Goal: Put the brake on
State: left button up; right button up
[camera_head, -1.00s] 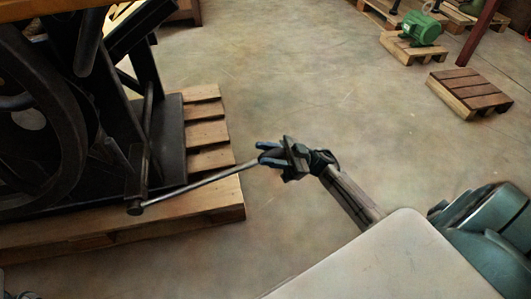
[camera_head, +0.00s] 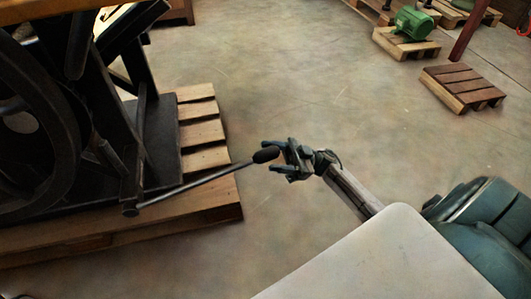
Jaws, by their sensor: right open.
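The brake lever (camera_head: 200,183) is a thin grey rod with a dark knob (camera_head: 265,154) at its free end. It runs from a pivot low on the black press (camera_head: 80,150) out to the right, past the pallet's edge, and slopes up to the knob. My right gripper (camera_head: 278,160) is open, its fingers just right of the knob and pointing left towards it. The knob's right end lies at or near the opening between the fingertips; whether they touch it I cannot tell. My left gripper is not in view.
The press stands on a wooden pallet (camera_head: 205,133) at the left. My pale base top fills the bottom right. A green motor (camera_head: 414,23) sits on a pallet at the back right, near an empty pallet (camera_head: 463,87). The floor between is clear.

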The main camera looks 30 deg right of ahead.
jog(key=v, duration=0.7)
jog(key=shift+d, duration=0.1)
